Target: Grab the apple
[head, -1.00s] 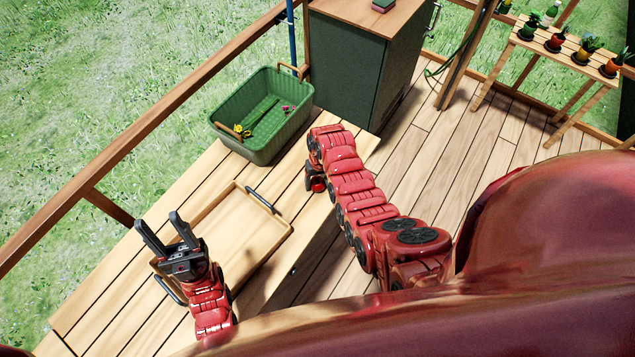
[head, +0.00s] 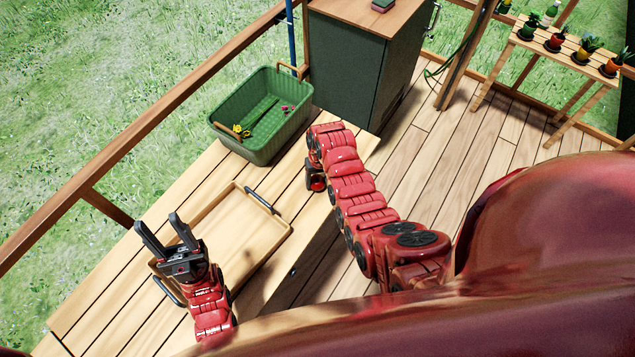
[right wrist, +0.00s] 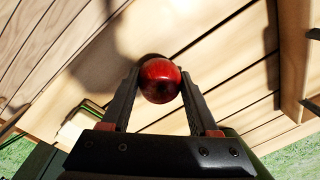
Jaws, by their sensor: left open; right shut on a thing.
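A shiny red apple (right wrist: 160,80) sits between the fingertips of my right gripper (right wrist: 160,84) in the right wrist view. Both fingers touch its sides, and the gripper is shut on it. Wooden boards lie beyond the apple, and a dark shadow falls on them. My left gripper (head: 158,222) is open and empty, fingers up, above the left end of the wooden tray.
The wooden tray (head: 250,240) with dark handles lies empty on the bench. A green basket (head: 250,150) holding small tools stands behind it. A dark green cabinet (head: 350,75) stands beyond, and a plant stand (head: 560,52) is at the far right. The deck floor between is clear.

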